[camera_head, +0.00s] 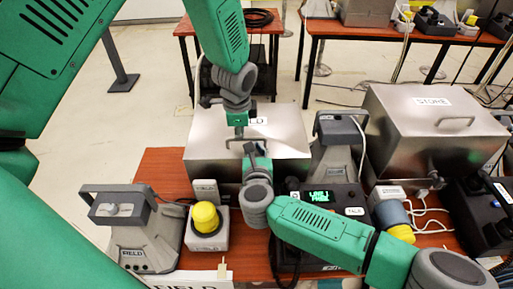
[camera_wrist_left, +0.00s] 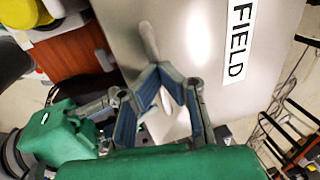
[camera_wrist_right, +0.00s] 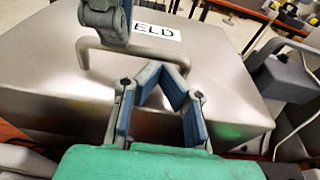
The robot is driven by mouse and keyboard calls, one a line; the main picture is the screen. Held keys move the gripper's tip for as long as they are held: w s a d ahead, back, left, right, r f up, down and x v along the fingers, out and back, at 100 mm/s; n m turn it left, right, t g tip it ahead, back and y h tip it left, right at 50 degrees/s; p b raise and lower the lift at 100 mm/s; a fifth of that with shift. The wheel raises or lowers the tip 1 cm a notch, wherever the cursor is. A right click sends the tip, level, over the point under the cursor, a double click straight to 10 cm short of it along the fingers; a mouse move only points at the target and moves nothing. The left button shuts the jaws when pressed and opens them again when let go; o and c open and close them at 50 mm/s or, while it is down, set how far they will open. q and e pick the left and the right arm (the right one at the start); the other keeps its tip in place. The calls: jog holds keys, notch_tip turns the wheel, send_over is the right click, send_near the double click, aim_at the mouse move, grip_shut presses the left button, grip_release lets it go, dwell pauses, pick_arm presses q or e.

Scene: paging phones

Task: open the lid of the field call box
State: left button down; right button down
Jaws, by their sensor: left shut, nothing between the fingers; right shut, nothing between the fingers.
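The field call box (camera_head: 200,133) is a brushed-metal box with a FIELD label and a bar handle (camera_wrist_right: 84,58) on its lid. The lid appears shut. My left gripper (camera_head: 239,133) reaches down from above, shut and empty, with its tips close beside the handle, partly covering the label. In the left wrist view its tips (camera_wrist_left: 160,68) overlap one end of the handle (camera_wrist_left: 149,38); contact is unclear. My right gripper (camera_head: 254,148) is shut and empty at the front side of the handle; its tips (camera_wrist_right: 168,68) are near the bar in the right wrist view.
A second metal box labelled STORE (camera_head: 400,120) stands to the right. A grey FIELD phone (camera_head: 140,220), a yellow-topped beacon (camera_head: 207,222) and a console with a green display (camera_head: 320,197) stand in front. Another grey phone (camera_head: 340,150) stands between the boxes. Tables stand behind.

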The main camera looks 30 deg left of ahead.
pick_arm(q)
jog(key=shift+w+a, duration=0.1)
jog(key=shift+w, duration=0.1)
pick_arm(e)
jog(key=shift+w+a+r, duration=0.15)
jog(key=shift+w+r, duration=0.05)
jog(key=shift+r, duration=0.2)
jog(key=shift+w+a+r, duration=0.1)
jog(key=shift+w+r, duration=0.05)
jog(key=shift+r, duration=0.25)
pick_arm(q)
jog(key=c, duration=1.8)
grip_release()
jog(key=shift+o, duration=1.1)
pick_arm(e)
jog(key=shift+w+f, duration=0.1)
jog(key=shift+w, duration=0.1)
